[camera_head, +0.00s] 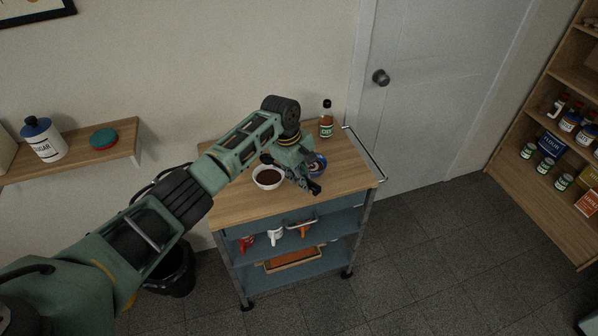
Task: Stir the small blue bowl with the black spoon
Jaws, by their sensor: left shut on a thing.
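The small blue bowl (319,164) stands on the wooden top of the cart, partly hidden behind my left gripper. My left gripper (312,187) is over the cart top, in front of the blue bowl and right of a white bowl. It is shut on a thin dark thing, which I take to be the black spoon. The spoon's outline merges with the dark fingers, and I cannot tell whether its tip is in the bowl. My right gripper is not in view.
The white bowl (268,184) with dark brown contents stands on the cart top (235,205). A brown bottle (326,121) stands at the back right. Mugs (275,236) are on the cart's shelf below. The cart top's front left is clear.

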